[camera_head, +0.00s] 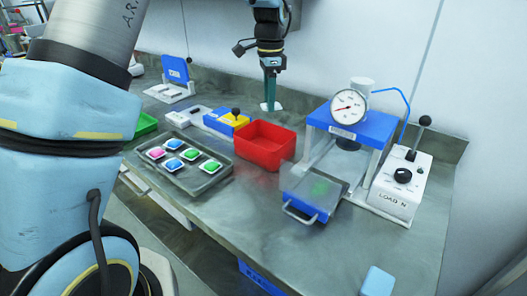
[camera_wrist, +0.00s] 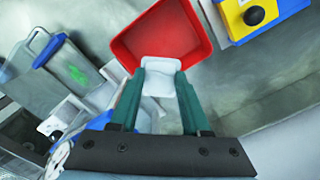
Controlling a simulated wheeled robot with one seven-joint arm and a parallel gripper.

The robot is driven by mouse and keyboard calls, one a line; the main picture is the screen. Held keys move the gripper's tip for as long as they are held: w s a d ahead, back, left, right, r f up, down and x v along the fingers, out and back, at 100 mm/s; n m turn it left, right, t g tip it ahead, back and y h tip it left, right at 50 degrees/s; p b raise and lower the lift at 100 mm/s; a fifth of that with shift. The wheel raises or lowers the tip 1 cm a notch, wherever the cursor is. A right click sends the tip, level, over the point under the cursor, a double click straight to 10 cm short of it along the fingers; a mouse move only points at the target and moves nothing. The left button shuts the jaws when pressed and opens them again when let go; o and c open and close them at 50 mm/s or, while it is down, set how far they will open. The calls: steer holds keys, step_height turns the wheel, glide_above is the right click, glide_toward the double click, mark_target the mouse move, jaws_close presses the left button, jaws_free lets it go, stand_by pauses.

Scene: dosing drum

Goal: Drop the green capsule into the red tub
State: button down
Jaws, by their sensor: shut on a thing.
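My gripper (camera_head: 269,98) hangs from above, a little behind and above the red tub (camera_head: 262,160). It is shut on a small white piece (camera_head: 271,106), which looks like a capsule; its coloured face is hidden. In the wrist view my gripper (camera_wrist: 160,76) has this white piece (camera_wrist: 160,66) between its two green fingers, overlapping the near part of the red tub (camera_wrist: 205,38). No other thing shows inside the tub. Two green capsules, one green capsule (camera_head: 191,155) and another green capsule (camera_head: 211,166), lie in the grey tray (camera_head: 205,186).
Blue and pink capsules share the tray. A press (camera_head: 345,125) with a gauge, and a drawer (camera_head: 312,195) with a green patch in it, stands right of the tub. A yellow and blue block (camera_head: 226,121) with a black knob is close at its left. The bench front is mostly clear.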

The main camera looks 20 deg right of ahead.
steer(key=shift+f+b, duration=0.9)
steer(key=shift+f, duration=0.65)
steer(key=shift+c, duration=1.4)
jaws_free()
steer(key=shift+r, duration=0.15)
step_height(320, 180, up, 11)
steer(key=shift+f+b, duration=0.15)
steer(key=shift+b, duration=0.75)
